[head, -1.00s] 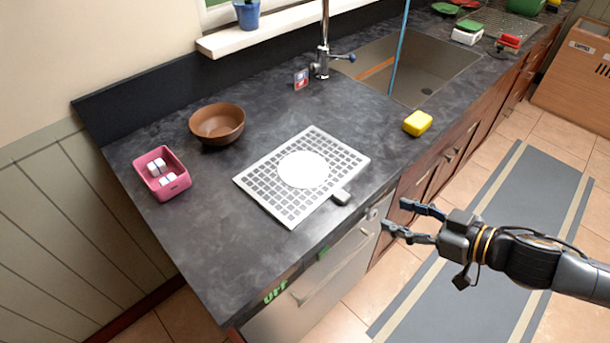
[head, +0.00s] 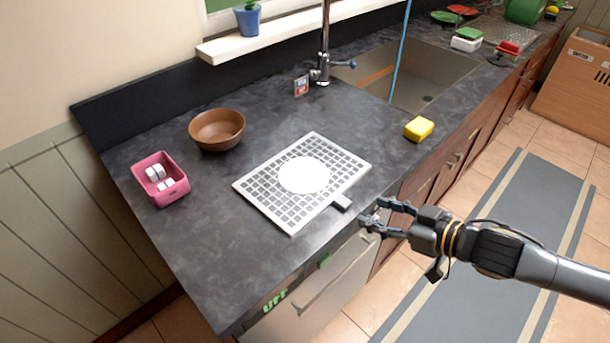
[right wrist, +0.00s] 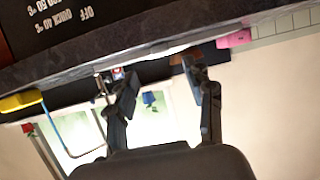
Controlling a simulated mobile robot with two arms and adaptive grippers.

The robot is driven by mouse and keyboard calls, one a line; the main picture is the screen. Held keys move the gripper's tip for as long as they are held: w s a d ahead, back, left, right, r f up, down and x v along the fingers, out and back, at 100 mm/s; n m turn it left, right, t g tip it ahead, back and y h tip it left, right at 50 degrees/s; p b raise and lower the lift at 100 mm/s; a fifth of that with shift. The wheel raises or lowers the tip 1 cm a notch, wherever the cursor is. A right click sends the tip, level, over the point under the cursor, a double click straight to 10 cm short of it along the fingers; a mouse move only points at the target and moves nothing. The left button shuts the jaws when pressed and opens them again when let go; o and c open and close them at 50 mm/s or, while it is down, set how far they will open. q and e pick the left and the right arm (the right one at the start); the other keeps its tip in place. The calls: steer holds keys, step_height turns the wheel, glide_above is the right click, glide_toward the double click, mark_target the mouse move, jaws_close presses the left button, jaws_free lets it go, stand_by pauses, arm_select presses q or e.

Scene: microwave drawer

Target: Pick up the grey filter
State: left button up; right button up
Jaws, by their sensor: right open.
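The grey filter (head: 262,187) is a flat, light grey square grid with a white round middle and a small grey tab (head: 342,202) on its near right side. It lies flat on the dark counter, its tab at the counter's front edge. My right gripper (head: 373,213) is open and empty, just right of the tab and apart from it. In the right wrist view its open fingers (right wrist: 160,72) point toward the counter edge, and a thin pale strip there may be the filter. My left gripper is out of view.
A pink box (head: 161,180) with white pieces and a brown bowl (head: 217,130) stand left of the filter. A yellow sponge (head: 419,129) lies near the front edge, beside the sink (head: 430,75). The dishwasher front (head: 320,290) is below the counter.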

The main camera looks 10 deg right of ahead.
mark_target(349, 205)
steer(key=shift+p+x, duration=0.8)
steer(key=shift+x, duration=2.3)
steer(key=shift+s+f, duration=0.1)
steer(key=shift+s, duration=0.05)
jaws_close()
